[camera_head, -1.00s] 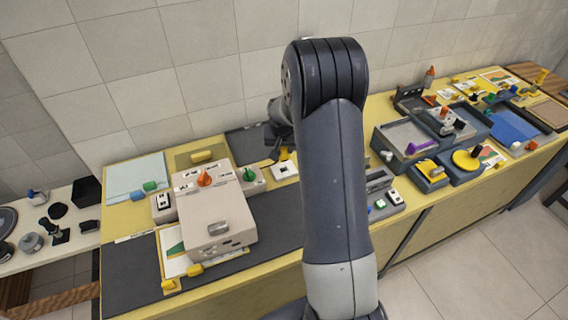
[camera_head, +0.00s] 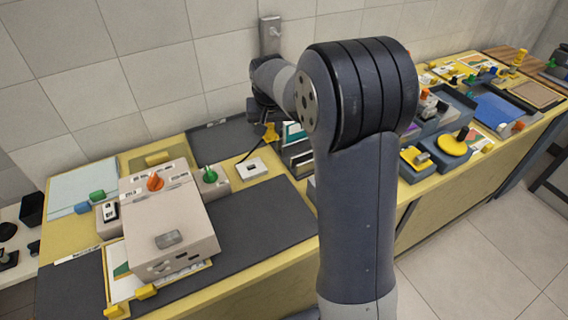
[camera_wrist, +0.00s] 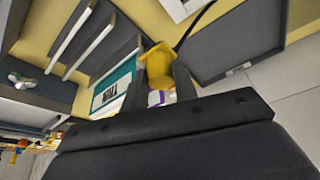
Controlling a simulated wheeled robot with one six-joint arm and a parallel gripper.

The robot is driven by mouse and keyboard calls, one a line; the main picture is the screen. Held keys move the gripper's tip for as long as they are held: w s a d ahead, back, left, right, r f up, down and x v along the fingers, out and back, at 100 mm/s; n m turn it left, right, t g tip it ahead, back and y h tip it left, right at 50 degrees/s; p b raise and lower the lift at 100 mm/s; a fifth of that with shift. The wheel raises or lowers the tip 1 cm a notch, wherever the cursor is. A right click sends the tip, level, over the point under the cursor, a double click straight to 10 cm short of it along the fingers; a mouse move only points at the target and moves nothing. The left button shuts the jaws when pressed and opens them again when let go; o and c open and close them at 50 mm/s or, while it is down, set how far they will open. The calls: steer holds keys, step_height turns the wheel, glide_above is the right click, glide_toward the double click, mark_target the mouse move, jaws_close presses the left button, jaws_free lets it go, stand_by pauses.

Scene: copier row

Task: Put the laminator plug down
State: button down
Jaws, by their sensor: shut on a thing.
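The yellow laminator plug (camera_head: 271,131) hangs from my gripper (camera_head: 264,114) near the back of the counter, with a dark cord running down and left from it. In the wrist view the plug (camera_wrist: 157,62) sits between the fingers of my gripper (camera_wrist: 158,82), which is shut on it. A white and purple part shows below the yellow body there. A white plate with a dark opening (camera_head: 251,168) lies on the counter below and left of the plug, apart from it. My arm hides part of the counter to the right.
A large beige machine (camera_head: 178,235) with an orange knob stands at left. A box with a green knob (camera_head: 211,182) is beside it. Upright dark holders (camera_head: 297,156) stand close right of the plug. A grey wall socket (camera_head: 270,32) is behind. The dark mat (camera_head: 262,214) in front is clear.

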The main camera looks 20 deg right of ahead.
mark_target(271, 130)
step_height(271, 130, down, 9)
steer(key=shift+f, duration=0.2)
stand_by(0.3)
steer(key=shift+f, duration=0.15)
steer(key=c, duration=1.1)
jaws_free()
steer(key=shift+r, duration=0.35)
steer(key=v, duration=1.1)
steer(key=shift+s+r, duration=0.15)
steer(key=shift+r, duration=0.2)
steer(key=shift+f, duration=0.15)
